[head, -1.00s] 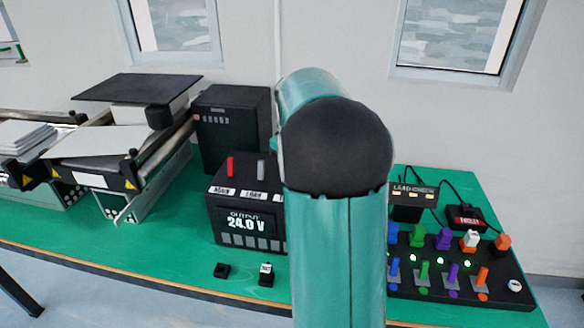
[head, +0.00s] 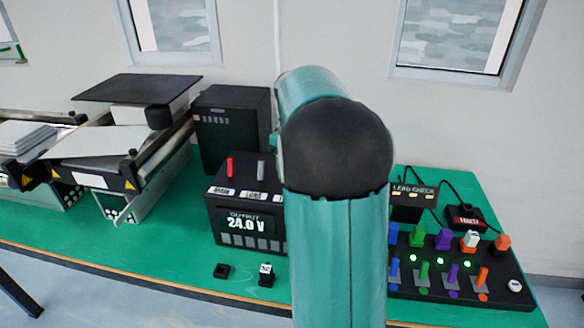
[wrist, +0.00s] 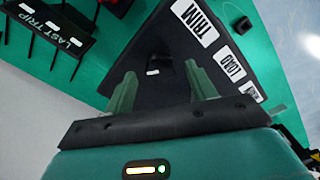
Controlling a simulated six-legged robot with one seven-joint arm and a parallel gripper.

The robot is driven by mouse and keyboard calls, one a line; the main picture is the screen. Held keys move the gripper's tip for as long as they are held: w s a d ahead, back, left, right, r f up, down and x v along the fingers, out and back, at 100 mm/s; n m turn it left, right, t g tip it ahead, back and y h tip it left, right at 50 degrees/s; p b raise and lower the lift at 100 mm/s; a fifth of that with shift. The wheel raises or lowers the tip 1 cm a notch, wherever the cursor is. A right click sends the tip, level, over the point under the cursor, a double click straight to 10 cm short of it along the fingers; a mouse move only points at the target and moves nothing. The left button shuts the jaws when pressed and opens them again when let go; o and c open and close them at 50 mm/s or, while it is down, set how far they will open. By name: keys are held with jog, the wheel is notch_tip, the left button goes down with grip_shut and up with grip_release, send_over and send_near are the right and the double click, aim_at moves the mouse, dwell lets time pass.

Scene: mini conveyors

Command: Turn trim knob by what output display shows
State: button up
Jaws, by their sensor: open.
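The black supply box (head: 222,205) stands on the green bench, and its output display (head: 249,223) reads 24.0 V. A red lever (head: 230,167) and a grey lever (head: 261,171) stand on its top. My arm hides the right part of the box in the head view, including the trim knob. In the wrist view the TRIM label (wrist: 194,22) shows upside down on the box top. My gripper (wrist: 160,74) is open over the box top. A dark shape with a small white mark (wrist: 152,72) lies between its fingers; it may be the trim knob, but its outline is unclear.
A conveyor (head: 95,172) stands at left and a tall black unit (head: 232,130) behind the box. At right is a panel (head: 463,280) of coloured plugs and levers, with a red-lit FAULT box (head: 468,220) behind.

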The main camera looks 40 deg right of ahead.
notch_tip(320, 180, up, 13)
dwell(0.3)
jog(key=shift+a+f, duration=0.1)
dwell(0.4)
jog(key=s+a+t, duration=0.1)
jog(key=s+a, duration=0.2)
jog(key=a, duration=0.6)
jog(key=s+a+t, duration=0.2)
jog(key=s+a, duration=0.1)
jog(key=a, duration=0.7)
jog(key=s+a+f+t, duration=0.2)
jog(key=s+a+f, duration=0.8)
jog(key=s+a, duration=0.1)
jog(key=shift+a+m+t, duration=0.3)
jog(key=shift+a, duration=0.1)
dwell(1.1)
